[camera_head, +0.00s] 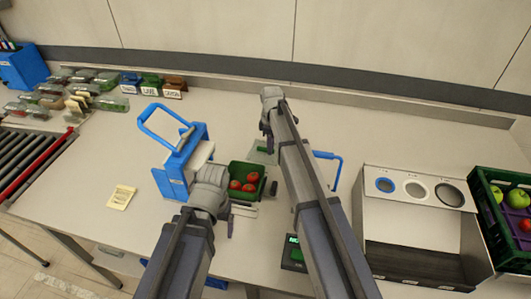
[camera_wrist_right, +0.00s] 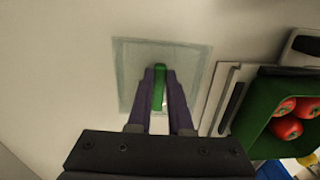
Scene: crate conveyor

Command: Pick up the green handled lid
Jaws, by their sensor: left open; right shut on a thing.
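The lid is a clear, square, flat sheet (camera_wrist_right: 125,75) with a green bar handle (camera_wrist_right: 158,90), seen in the right wrist view. My right gripper (camera_wrist_right: 160,100) is shut on the green handle, one finger on each side. In the head view the green handle (camera_head: 262,149) shows beside my right gripper (camera_head: 269,143), and most of the lid is hard to make out. I cannot tell whether the lid is clear of the table. My left gripper (camera_head: 229,226) is open and empty in front of the green tray.
A green tray (camera_wrist_right: 248,112) of tomatoes stands close beside the lid. A blue-handled device (camera_head: 172,182) is to its left, a white box with round holes (camera_head: 410,225) to the right. A small scale (camera_head: 293,254) is near the front edge. The table's left middle is mostly clear.

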